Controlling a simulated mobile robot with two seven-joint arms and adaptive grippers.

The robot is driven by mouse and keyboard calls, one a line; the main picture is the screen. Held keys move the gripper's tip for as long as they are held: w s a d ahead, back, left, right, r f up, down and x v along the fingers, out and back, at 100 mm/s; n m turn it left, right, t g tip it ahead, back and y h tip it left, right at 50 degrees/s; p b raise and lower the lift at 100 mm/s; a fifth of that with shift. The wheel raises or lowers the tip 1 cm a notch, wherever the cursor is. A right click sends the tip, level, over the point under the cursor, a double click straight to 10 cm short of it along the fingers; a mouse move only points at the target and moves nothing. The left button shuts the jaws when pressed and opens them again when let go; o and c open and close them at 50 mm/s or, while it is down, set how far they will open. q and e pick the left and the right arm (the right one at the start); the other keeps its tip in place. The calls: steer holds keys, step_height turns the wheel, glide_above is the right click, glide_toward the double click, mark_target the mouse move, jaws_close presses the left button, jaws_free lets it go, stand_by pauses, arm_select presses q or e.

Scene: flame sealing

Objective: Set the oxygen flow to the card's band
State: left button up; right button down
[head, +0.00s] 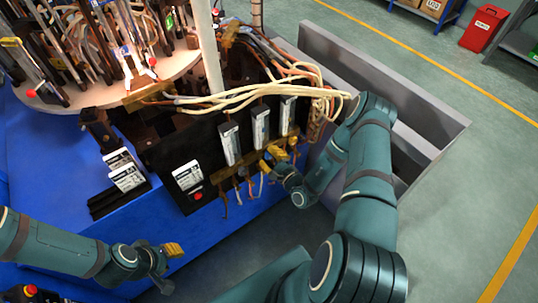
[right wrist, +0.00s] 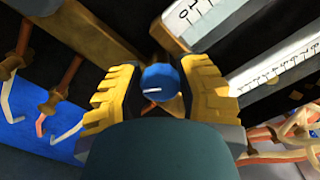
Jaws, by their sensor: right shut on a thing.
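My right gripper (head: 280,158) is at the lower edge of the black panel (head: 206,152), below the meter tubes. In the right wrist view its yellow fingers (right wrist: 158,95) are shut on a blue knob (right wrist: 157,78) with a short white mark. Three white-scaled flow meters, left (head: 230,143), middle (head: 260,125) and right (head: 287,110), stand on the panel. Two scales show in the right wrist view, at the top (right wrist: 187,14) and right (right wrist: 270,68); their readings are too small to tell. White printed cards (head: 122,170) stand left of the panel. My left gripper (head: 173,250) is away from everything at lower left; its jaw opening is unclear.
A white label (head: 187,175) and red button (head: 198,196) are on the panel's left end. Cream hoses (head: 255,92) run above the meters. A round rack of rods and tools (head: 90,95) stands at upper left. A grey-walled bin (head: 425,135) lies right.

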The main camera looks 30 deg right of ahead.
steer(key=shift+w, duration=0.1)
stand_by(0.3)
steer(key=c, duration=0.6)
jaws_free()
steer(key=s, duration=0.8)
steer(key=s+d, duration=0.1)
steer(key=s, duration=0.3)
steer(key=shift+a, duration=0.1)
